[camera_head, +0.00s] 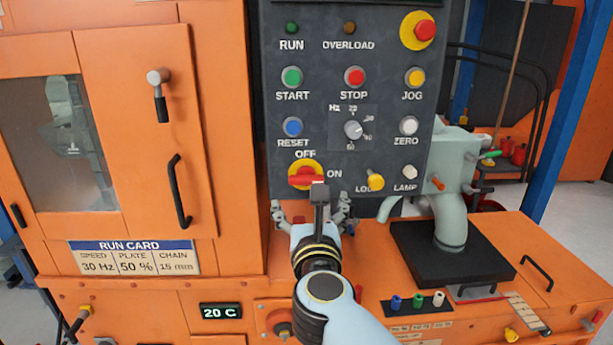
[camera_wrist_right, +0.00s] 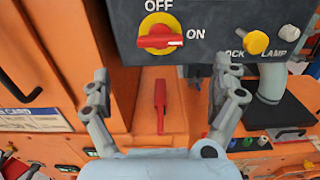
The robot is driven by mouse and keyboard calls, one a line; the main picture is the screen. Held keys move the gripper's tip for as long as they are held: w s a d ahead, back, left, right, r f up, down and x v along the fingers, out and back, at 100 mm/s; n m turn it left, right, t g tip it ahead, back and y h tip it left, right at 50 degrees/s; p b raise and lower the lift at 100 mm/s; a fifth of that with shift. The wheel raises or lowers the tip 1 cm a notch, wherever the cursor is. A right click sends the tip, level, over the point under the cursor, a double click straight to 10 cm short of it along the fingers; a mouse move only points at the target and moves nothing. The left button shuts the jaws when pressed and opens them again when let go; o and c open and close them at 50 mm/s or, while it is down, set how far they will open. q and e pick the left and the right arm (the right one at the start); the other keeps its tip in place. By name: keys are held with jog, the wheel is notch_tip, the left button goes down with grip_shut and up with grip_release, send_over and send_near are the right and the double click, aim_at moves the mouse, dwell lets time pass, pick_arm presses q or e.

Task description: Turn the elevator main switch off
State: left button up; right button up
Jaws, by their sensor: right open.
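The main switch (camera_head: 305,176) is a red handle on a yellow disc, at the lower left of the dark control panel (camera_head: 340,90). It also shows in the right wrist view (camera_wrist_right: 160,38). Its handle lies level, with its white-marked tip toward ON at the right; OFF is printed above it. My right gripper (camera_head: 312,210) is just below the switch in the head view, partly hidden by its own wrist. In the right wrist view its fingers (camera_wrist_right: 161,75) are spread wide and empty, with the switch beyond and above them. My left gripper is not in view.
A yellow lock knob (camera_head: 375,182) and white lamp button (camera_head: 410,172) sit right of the switch. A red lever (camera_wrist_right: 160,104) is on the orange face below the panel. A grey-green pipe (camera_head: 450,225) rises from a black plate at the right.

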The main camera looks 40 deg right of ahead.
aim_at(307, 182)
jog(key=x, duration=1)
jog(key=shift+f, duration=0.15)
jog(key=c, duration=1.2)
jog(key=shift+o, duration=0.2)
